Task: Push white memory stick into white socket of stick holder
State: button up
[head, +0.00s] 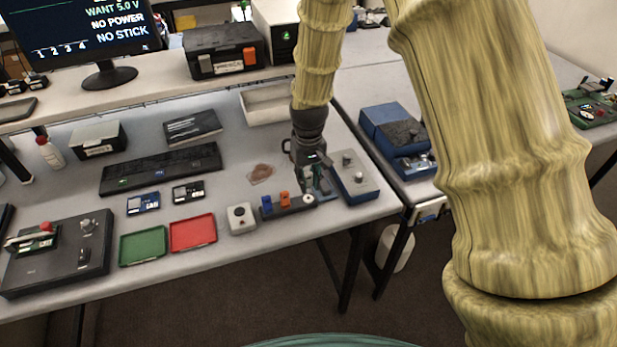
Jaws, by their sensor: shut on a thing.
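The stick holder (291,208) is a dark bar near the front edge of the bench. A blue stick (267,204) and an orange stick (284,198) stand upright in it. A small white piece (308,199), seemingly the white memory stick, shows at its right end, just under my gripper (312,188). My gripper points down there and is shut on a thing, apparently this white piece. The fingers hide most of the grip. The white socket cannot be made out, and I cannot tell how deep the white piece sits.
A grey box with knobs (354,178) stands close right of my gripper. A white button box (241,217) stands left of the holder. Red (193,233) and green (143,243) trays lie farther left. The monitor (85,30) reads "WANT 5.0 V", "NO POWER", "NO STICK".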

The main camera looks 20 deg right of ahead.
aim_at(309, 186)
jog(key=shift+f+b, duration=1.2)
jog(key=shift+f, duration=0.75)
jog(key=shift+s+p, duration=0.1)
jog(key=shift+p, duration=0.5)
dwell(0.8)
jog(key=shift+f, duration=0.65)
dwell(0.6)
jog(key=o, duration=0.9)
notch_tip(309, 186, up, 12)
jog(key=shift+d, duration=0.1)
